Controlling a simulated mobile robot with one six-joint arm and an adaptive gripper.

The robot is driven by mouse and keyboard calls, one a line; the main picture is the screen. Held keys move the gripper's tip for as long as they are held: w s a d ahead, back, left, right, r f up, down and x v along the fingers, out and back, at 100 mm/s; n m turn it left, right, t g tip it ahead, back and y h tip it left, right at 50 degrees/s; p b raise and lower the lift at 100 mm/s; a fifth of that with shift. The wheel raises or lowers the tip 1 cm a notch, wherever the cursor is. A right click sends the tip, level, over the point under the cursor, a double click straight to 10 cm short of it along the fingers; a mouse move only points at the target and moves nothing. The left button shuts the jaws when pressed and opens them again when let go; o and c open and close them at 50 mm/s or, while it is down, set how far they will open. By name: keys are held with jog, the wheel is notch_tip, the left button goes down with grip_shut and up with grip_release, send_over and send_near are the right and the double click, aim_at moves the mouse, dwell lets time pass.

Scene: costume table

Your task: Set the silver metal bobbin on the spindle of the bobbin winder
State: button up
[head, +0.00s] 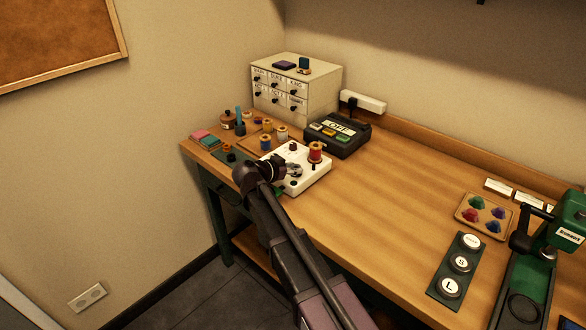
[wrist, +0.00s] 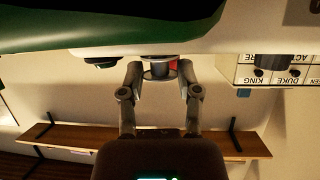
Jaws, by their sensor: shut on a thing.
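The bobbin winder (head: 312,178) is a white block near the left end of the table, with a spool of red thread (head: 316,152) standing at its back right. My gripper (head: 292,170) reaches over the winder's front left part from the front. It is shut on a small silvery piece, which I take for the metal bobbin (head: 295,169). My fingers partly hide it. The wrist view is upside down and shows my two fingers (wrist: 161,75) close to the winder (wrist: 225,38). The spindle is hard to make out, and I cannot tell whether the bobbin touches it.
A black box marked OFF (head: 337,134) stands behind the winder. A drawer cabinet (head: 297,88) stands at the back. Several thread spools (head: 267,126) crowd the left. A green press (head: 540,255) and a dark button strip (head: 459,264) are at right. The table's middle (head: 390,195) is clear.

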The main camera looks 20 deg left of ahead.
jog(key=shift+f, duration=0.15)
jog(key=o, duration=0.7)
jog(key=shift+c, duration=0.2)
jog(key=shift+s, duration=0.1)
jog(key=p+v, duration=0.4)
jog(key=v, duration=0.7)
dwell(0.5)
dwell(0.9)
